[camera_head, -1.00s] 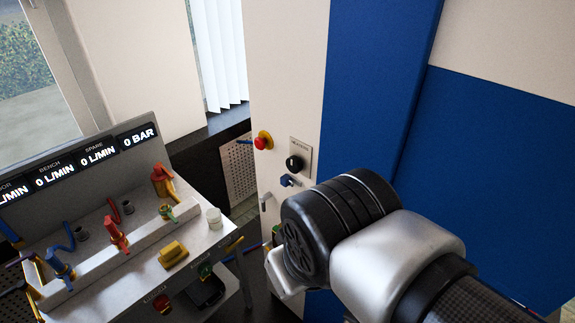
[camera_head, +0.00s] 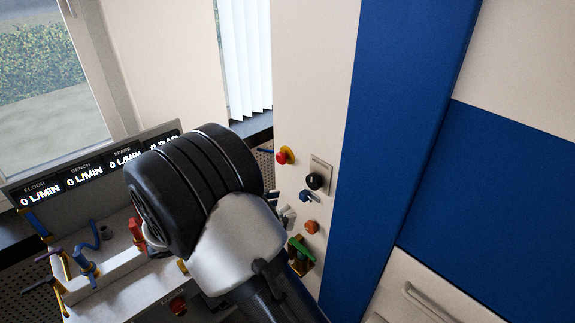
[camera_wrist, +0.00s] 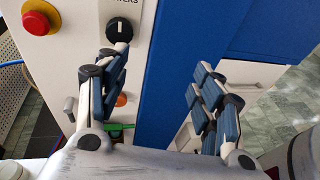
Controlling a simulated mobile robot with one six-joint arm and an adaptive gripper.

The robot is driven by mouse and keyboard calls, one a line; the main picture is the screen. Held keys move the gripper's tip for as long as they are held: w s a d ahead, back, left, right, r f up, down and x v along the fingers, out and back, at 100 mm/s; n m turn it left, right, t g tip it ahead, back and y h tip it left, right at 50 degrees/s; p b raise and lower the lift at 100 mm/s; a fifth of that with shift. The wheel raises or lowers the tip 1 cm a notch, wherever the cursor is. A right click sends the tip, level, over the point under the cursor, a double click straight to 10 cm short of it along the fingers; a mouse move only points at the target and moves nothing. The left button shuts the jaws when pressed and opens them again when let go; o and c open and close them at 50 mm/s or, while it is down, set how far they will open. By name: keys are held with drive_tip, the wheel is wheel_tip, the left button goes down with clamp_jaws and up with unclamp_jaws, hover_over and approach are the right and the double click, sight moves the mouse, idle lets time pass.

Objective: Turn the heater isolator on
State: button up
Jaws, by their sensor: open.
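The heater isolator is a black rotary knob (camera_head: 315,181) on a grey plate on the white panel of the press. In the wrist view the knob (camera_wrist: 121,31) sits under lettering ending in "TERS", with a pale mark that looks about upright. My gripper (camera_wrist: 162,60) is open and empty. Its left finger reaches just below the knob in the wrist view, and its right finger lies over the blue panel. I cannot tell whether the left finger touches the plate. In the head view my wrist hides most of the gripper, left of the panel.
A red emergency button (camera_head: 282,157) on yellow is up and left of the knob. A bench (camera_head: 110,290) with valves and displays stands at left.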

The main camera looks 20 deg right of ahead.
sight(311, 183)
drive_tip(key=w+a+f+n+t+h, duration=0.2)
drive_tip(key=w+a+f+n+t, duration=0.1)
drive_tip(key=w+a+n, duration=0.1)
drive_tip(key=x, duration=0.9)
drive_tip(key=b+x, duration=0.1)
drive_tip(key=x, duration=0.7)
drive_tip(key=shift+w+d+f, duration=0.2)
drive_tip(key=shift+w+d, duration=0.05)
drive_tip(key=shift+d, duration=0.05)
drive_tip(key=shift+c, duration=0.5)
drive_tip(key=c, duration=1)
